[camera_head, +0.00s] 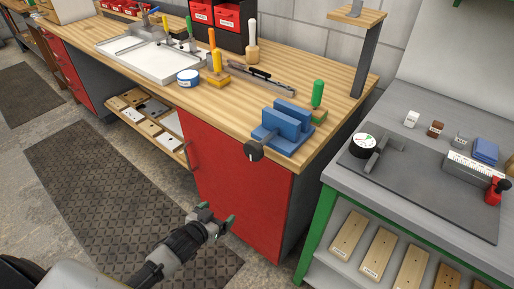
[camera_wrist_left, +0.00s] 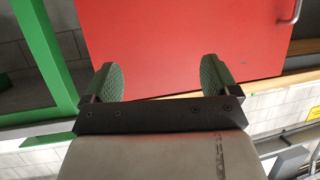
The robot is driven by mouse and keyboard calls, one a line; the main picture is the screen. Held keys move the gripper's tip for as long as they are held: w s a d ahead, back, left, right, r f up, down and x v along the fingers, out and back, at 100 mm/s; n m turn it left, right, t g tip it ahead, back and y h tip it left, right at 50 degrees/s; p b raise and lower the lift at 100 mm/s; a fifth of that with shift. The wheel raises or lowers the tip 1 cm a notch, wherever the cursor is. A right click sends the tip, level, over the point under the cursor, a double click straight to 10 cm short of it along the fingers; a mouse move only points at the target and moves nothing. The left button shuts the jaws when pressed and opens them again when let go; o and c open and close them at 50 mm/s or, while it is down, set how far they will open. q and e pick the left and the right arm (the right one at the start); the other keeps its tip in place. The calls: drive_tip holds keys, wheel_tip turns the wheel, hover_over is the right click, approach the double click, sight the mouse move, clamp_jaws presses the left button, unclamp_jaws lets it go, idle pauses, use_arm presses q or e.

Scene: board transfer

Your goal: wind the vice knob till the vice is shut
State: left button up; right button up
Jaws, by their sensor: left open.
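The blue vice (camera_head: 283,127) stands on the wooden workbench near its front right corner. Its dark round knob (camera_head: 254,151) faces the front of the bench. A gap shows between the vice's two blue jaws. My left gripper (camera_head: 216,217) is low in front of the red cabinet, below the vice and apart from it. In the left wrist view its two green-padded fingers (camera_wrist_left: 162,82) are spread with nothing between them. The vice does not show in the left wrist view. My right gripper is in neither view.
The wooden workbench (camera_head: 352,101) has a red cabinet front (camera_head: 238,172). A green-handled tool (camera_head: 318,93) stands right behind the vice. A grey bench (camera_head: 411,202) with a dial gauge (camera_head: 363,145) stands to the right. A dark floor mat (camera_head: 105,190) lies clear in front.

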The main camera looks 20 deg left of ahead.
use_arm(q)
wheel_tip(320, 180, up, 13)
drive_tip(key=w+d+m+t+h, duration=0.1)
drive_tip(key=w+d+t+h, duration=0.1)
drive_tip(key=d+t, duration=0.1)
drive_tip(key=h, duration=0.2)
approach(251, 153)
drive_tip(key=w, duration=0.2)
drive_tip(key=shift+m+t, duration=0.4)
drive_tip(key=x, duration=0.7)
drive_tip(key=p+x, duration=0.1)
drive_tip(key=x, duration=0.2)
drive_tip(key=shift+w+d+f, duration=0.2)
drive_tip(key=shift+d+f, duration=0.2)
drive_tip(key=shift+d, duration=0.05)
drive_tip(key=c, duration=0.9)
